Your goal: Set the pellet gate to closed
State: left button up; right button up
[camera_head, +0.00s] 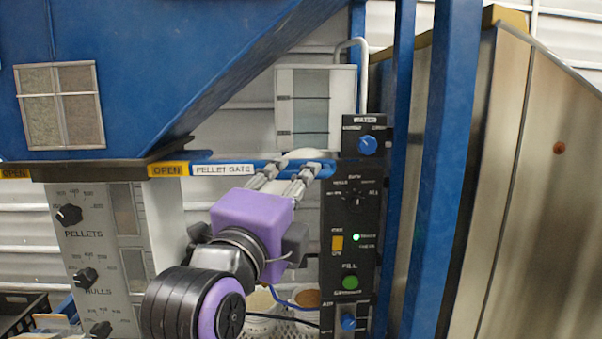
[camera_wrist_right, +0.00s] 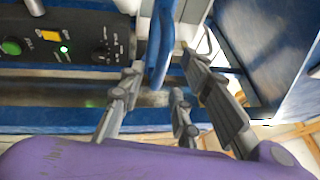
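The pellet gate is a flat blue bar under the blue hopper, with a white PELLET GATE label (camera_head: 223,169). A yellow OPEN label (camera_head: 168,170) shows beside it on the left. The bar's blue end (camera_head: 321,168) sticks out to the right, near the control panel. My right gripper (camera_head: 287,180) is at this end, its fingers partly over it. In the right wrist view, a blue handle (camera_wrist_right: 160,45) stands between the spread fingertips of the right gripper (camera_wrist_right: 163,65); firm contact is not visible. My left gripper is not in view.
A black control panel (camera_head: 348,220) with knobs and a green button stands close on the right of the gripper. A grey knob panel (camera_head: 100,250) is on the left. A blue post (camera_head: 440,170) stands farther right. White buckets (camera_head: 262,302) sit below.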

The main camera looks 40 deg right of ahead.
jog(key=shift+x, duration=1.95)
grip_shut()
